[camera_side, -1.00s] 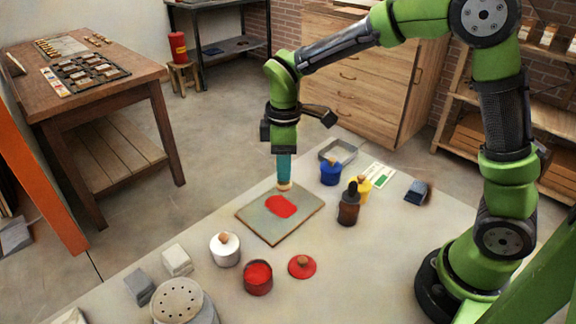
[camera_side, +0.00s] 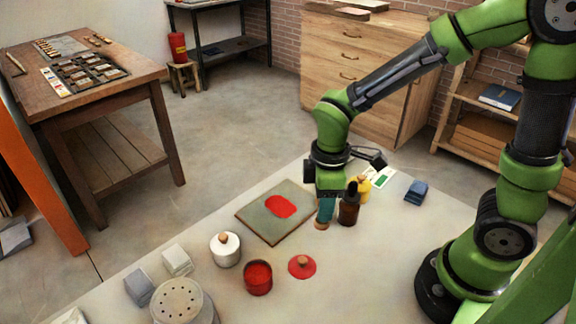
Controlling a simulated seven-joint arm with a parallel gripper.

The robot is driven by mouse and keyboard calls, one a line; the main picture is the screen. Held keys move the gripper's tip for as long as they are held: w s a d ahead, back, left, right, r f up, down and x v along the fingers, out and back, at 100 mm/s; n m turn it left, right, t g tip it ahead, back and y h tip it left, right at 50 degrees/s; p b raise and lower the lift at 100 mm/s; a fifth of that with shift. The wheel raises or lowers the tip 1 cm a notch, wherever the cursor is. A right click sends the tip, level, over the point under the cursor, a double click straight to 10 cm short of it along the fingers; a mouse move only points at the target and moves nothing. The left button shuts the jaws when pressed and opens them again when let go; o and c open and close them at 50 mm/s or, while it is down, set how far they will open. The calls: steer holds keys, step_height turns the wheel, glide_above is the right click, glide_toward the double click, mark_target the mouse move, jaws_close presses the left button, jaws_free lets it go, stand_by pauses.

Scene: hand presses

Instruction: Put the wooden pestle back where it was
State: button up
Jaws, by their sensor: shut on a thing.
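My gripper (camera_side: 325,193) is shut on the pestle (camera_side: 323,213), which has a teal upper part and a pale wooden bottom end. The pestle is upright, just right of the square slab (camera_side: 258,229) and left of a dark brown bottle (camera_side: 349,205). I cannot tell whether its bottom end touches the table. The slab carries a red patch (camera_side: 281,206). My gripper hides the upper part of the pestle.
An open red pot (camera_side: 258,283), a red lid (camera_side: 302,266) with a wooden knob and a white lidded jar (camera_side: 225,251) stand in front. A yellow jar (camera_side: 363,187) is behind the bottle. The tabletop right of the bottle is mostly clear.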

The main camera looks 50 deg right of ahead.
steer(key=shift+f, duration=2.25)
steer(key=shift+f, duration=0.2)
steer(key=o, duration=1.1)
steer(key=shift+c, duration=0.2)
steer(key=shift+r, duration=0.15)
step_height(320, 180, up, 12)
steer(key=s+d+r+m+t+y, duration=0.1)
steer(key=s+d+r+m+t, duration=0.1)
steer(key=m, duration=0.4)
steer(key=s+d+r+m+t+y, duration=0.1)
steer(key=s+d+r+m+t, duration=0.1)
steer(key=r+m+t, duration=0.3)
steer(key=shift+s+d+r+m, duration=0.4)
steer(key=shift+s+m, duration=0.25)
steer(key=shift+m, duration=0.45)
